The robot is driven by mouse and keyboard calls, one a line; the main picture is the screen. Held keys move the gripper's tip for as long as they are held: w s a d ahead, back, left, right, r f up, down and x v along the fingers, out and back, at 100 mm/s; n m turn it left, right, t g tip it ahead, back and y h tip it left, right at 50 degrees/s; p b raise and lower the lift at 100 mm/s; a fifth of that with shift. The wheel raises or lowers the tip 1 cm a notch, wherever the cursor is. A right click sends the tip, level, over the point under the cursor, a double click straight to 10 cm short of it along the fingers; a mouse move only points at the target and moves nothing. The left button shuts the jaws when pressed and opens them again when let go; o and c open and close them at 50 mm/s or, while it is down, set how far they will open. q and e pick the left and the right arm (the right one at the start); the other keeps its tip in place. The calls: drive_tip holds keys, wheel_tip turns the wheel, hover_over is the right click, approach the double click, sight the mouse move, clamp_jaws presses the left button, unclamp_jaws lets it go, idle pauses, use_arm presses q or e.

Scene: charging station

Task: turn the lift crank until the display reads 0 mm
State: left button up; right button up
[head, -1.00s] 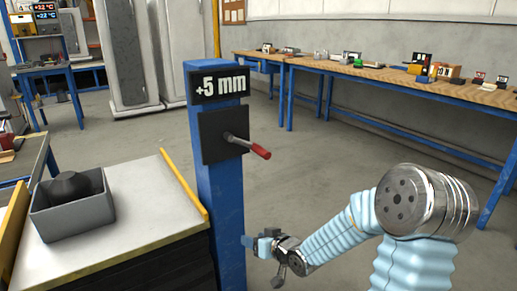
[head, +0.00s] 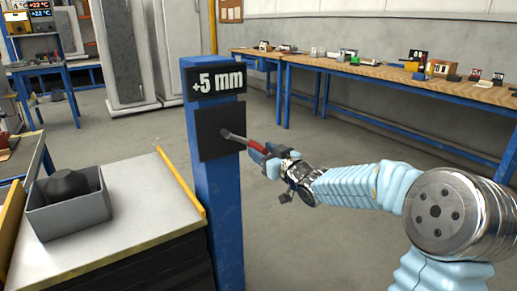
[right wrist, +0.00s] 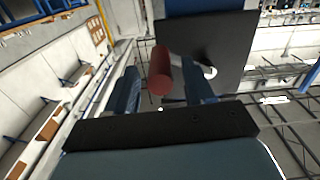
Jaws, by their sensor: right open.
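The display (head: 215,82) on top of the blue post (head: 216,190) reads +5 mm. Below it, the lift crank (head: 238,138) sticks out of a black plate (head: 209,131), its red handle (head: 257,146) pointing right and slightly down. My right gripper (head: 274,158) is at the outer end of the red handle, with its jaws open. In the right wrist view, the red handle (right wrist: 160,72) shows between the two blue fingers of my right gripper (right wrist: 163,88), with gaps beside it. My left gripper is not in view.
A white-topped workbench (head: 130,215) with a yellow edge strip stands left of the post. A grey bin (head: 70,213) holding a dark round object sits on it. A long wooden bench (head: 380,72) with small items runs along the back wall. The floor right of the post is open.

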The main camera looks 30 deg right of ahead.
sight(244, 142)
drive_tip(key=shift+w+a, duration=0.1)
drive_tip(key=shift+w, duration=1.3)
clamp_jaws()
